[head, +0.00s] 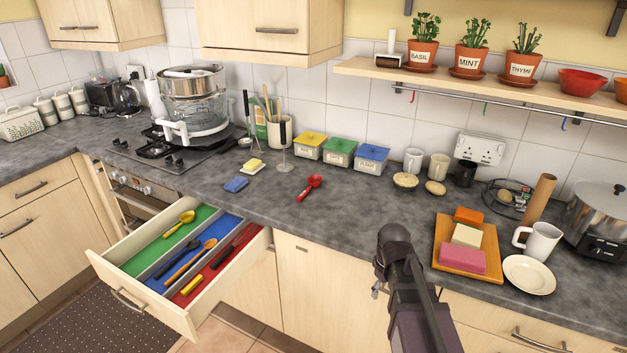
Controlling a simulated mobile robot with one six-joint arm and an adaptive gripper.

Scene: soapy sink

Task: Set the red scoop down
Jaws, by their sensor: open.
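The red scoop (310,187) lies on the grey worktop (335,215), a little back from the front edge and above the open drawer's right end. Nothing is touching it. My dark arm rises from the bottom of the head view, right of the scoop. My gripper (378,288) shows small and partly hidden at the arm's end, in front of the worktop edge. It is open and apart from the scoop, with nothing seen in it.
An open drawer (205,312) with green, blue and red compartments holds several utensils. A blue sponge (236,184) and a butter dish (253,167) lie left of the scoop. Lidded boxes (340,152) stand behind. An orange board (438,252) with blocks lies right. Worktop around the scoop is clear.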

